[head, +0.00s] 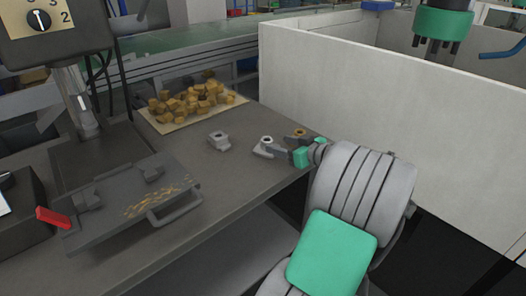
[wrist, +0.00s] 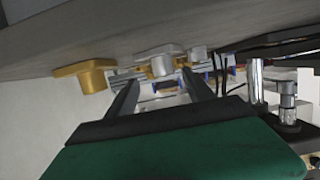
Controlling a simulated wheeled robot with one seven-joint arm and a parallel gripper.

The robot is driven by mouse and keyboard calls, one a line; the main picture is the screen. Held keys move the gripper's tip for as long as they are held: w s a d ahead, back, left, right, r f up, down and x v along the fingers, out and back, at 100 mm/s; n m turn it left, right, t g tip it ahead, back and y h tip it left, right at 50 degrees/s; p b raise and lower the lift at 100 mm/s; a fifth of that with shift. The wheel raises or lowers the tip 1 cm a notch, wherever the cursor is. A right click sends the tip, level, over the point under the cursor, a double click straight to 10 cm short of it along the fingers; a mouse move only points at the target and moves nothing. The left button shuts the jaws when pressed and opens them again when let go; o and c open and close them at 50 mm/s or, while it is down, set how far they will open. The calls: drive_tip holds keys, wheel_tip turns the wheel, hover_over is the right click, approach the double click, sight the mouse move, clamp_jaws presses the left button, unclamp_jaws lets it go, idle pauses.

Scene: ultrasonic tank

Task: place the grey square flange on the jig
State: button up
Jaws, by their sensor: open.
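A grey flange with a square base and a raised round boss (head: 218,139) sits on the bench in the head view, apart from my gripper. A second grey part with a round boss (head: 266,143) lies right at my fingertips. My gripper (head: 278,152) is open and low over the bench's right side. In the wrist view, its two fingers (wrist: 160,92) reach toward a silver part (wrist: 158,52) in front of them; I see no grip on it. A smaller grey piece (wrist: 197,54) shows farther off, to the right. I cannot make out for certain which thing is the jig.
A brass flange (head: 299,134) lies just behind my gripper; it also shows in the wrist view (wrist: 90,73). Brass blocks are heaped on a pale sheet (head: 160,124). A machine plate with clamps and chips (head: 115,222) stands at left. A white wall (head: 370,95) rises on the right.

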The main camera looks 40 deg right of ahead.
sight(271, 143)
drive_tip(key=x, duration=0.7)
drive_tip(key=shift+a, duration=0.3)
drive_tip(key=shift+s, duration=0.1)
clamp_jaws()
